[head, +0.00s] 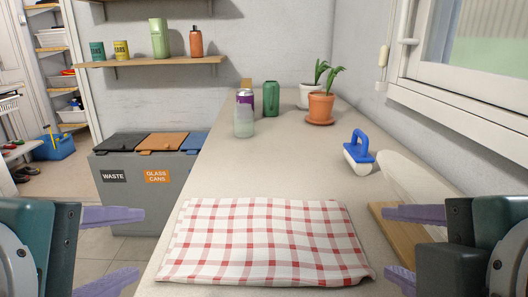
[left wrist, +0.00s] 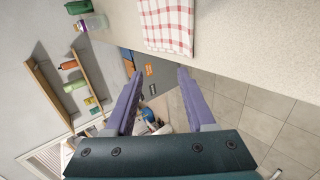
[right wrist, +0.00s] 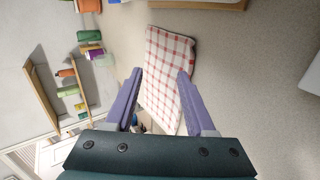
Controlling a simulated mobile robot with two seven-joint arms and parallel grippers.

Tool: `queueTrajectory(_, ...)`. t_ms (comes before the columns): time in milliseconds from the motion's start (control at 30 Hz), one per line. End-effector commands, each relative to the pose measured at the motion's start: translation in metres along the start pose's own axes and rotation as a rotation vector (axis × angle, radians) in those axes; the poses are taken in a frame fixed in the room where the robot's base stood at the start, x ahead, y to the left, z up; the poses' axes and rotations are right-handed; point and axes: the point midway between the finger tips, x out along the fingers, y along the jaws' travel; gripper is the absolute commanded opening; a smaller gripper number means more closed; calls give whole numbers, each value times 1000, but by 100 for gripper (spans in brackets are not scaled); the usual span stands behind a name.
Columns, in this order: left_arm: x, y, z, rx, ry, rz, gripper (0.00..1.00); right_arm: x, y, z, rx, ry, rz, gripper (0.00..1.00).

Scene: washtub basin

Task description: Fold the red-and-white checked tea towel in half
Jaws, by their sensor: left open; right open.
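The red-and-white checked tea towel (head: 262,240) lies flat on the near part of the counter, a rough rectangle with slightly wavy edges. It also shows in the left wrist view (left wrist: 168,25) and in the right wrist view (right wrist: 168,75). My left gripper (head: 140,245) is open and empty, left of the towel past the counter's left edge. My right gripper (head: 388,245) is open and empty, just right of the towel near a wooden board. Neither gripper appears to touch the towel.
The counter (head: 250,165) is clear behind the towel. A wooden board (head: 405,232), a white oval item (head: 410,185) and a blue-handled brush (head: 358,150) are at the right. A jar (head: 244,115), a green can (head: 271,98) and potted plants (head: 321,107) stand further back. Bins (head: 150,185) stand left.

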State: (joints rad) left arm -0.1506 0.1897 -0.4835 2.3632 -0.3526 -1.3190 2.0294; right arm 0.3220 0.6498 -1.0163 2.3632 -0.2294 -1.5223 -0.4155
Motion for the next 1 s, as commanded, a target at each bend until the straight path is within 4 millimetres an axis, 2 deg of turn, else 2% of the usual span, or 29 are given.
queueTrajectory(167,-23,-12,-13,306,-15,-128,55,-26,-1,-8,268,14,-117,55)
queueTrajectory(267,-43,-28,-24,587,-67,-232,55,-45,-8,-5,507,-15,-219,55)
queueTrajectory(500,-92,-62,-43,1199,-299,-398,55,-88,-43,25,1014,-196,-420,55)
queueTrajectory(733,-137,-84,-54,1637,-564,-433,55,-138,-84,62,1358,-446,-531,55)
queueTrajectory(800,-155,-56,-55,1644,-561,-426,55,-155,-55,60,1352,-434,-523,55)
queueTrajectory(1000,-195,-1,-56,1643,-559,-426,55,-195,1,59,1345,-432,-523,55)
